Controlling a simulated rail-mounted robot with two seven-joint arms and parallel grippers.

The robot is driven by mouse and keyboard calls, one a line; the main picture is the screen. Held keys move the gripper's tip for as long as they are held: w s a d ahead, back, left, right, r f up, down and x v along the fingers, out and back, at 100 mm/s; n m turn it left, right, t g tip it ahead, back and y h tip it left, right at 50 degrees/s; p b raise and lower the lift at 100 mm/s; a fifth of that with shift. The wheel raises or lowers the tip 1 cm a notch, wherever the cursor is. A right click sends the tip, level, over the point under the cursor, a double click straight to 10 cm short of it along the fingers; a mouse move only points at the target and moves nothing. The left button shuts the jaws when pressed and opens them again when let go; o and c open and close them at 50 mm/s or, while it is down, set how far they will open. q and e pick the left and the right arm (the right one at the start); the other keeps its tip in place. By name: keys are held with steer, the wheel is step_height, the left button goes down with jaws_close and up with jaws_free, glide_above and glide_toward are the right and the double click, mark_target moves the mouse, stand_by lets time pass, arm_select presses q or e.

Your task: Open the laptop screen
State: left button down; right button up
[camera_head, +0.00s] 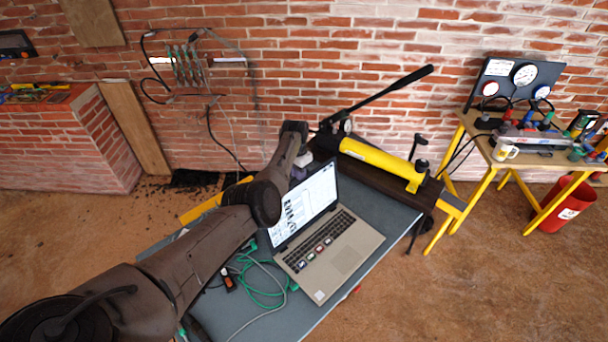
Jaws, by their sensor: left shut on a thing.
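The laptop stands on the grey table, its keyboard base (333,254) flat and its screen (304,206) raised well up from it, lit with a page of charts and text. My left arm reaches in from the lower left, passing beside and behind the screen. My left gripper (303,161) is at the screen's upper left edge and is shut on it. Its fingertips are mostly hidden, so the exact contact is hard to see. My right gripper is not in view.
Green and grey cables (262,290) lie on the grey table (378,215) left of the laptop. A yellow hand pump (378,160) with a long black lever stands behind it. A yellow-legged bench (530,158) with gauges and a red bin (568,208) are at right.

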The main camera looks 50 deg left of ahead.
arm_select(q)
steer(key=shift+a+f, duration=0.15)
steer(key=shift+a, duration=0.15)
steer(key=c, duration=1.4)
jaws_free()
steer(key=shift+d, duration=0.1)
steer(key=shift+c, duration=0.2)
steer(key=shift+r, duration=0.3)
step_height(320, 180, up, 13)
steer(key=p, duration=0.1)
steer(key=shift+a, duration=0.45)
